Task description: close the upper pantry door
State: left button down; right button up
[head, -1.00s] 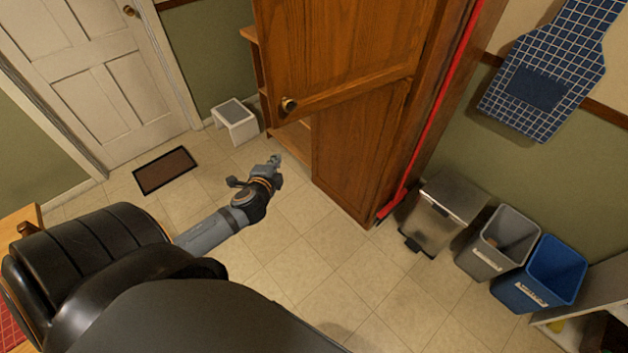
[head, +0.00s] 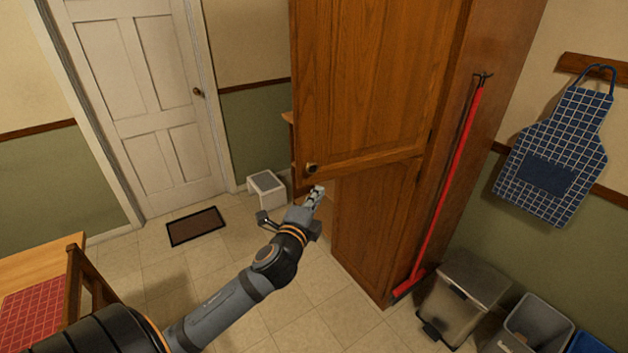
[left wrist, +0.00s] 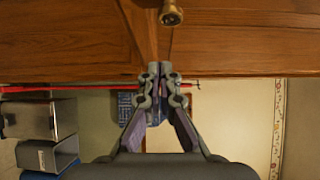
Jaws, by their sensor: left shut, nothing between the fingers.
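The upper pantry door (head: 372,80) is a brown wooden panel that stands open, swung out from the cabinet. Its round brass knob (head: 312,168) is at its lower left corner. In the left wrist view the knob (left wrist: 171,13) is at the top centre, beyond my fingertips. My left gripper (head: 318,192) is shut and empty, just below the knob in the head view. In the left wrist view my left gripper (left wrist: 160,72) has its fingers together, overlapping the door's edge in the picture; I cannot tell if they touch it. My right gripper is not in view.
The lower pantry door (head: 375,220) is below. A red broom (head: 445,180) hangs on the cabinet's side. Bins (head: 465,290) stand at right, and a chair (head: 85,285) at left.

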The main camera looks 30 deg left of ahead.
aim_at(314, 180)
pick_arm(q)
jog(key=w+a+p, duration=0.2)
jog(key=w+a, duration=0.2)
jog(key=w, duration=0.1)
jog(key=shift+w, duration=0.1)
dwell(0.3)
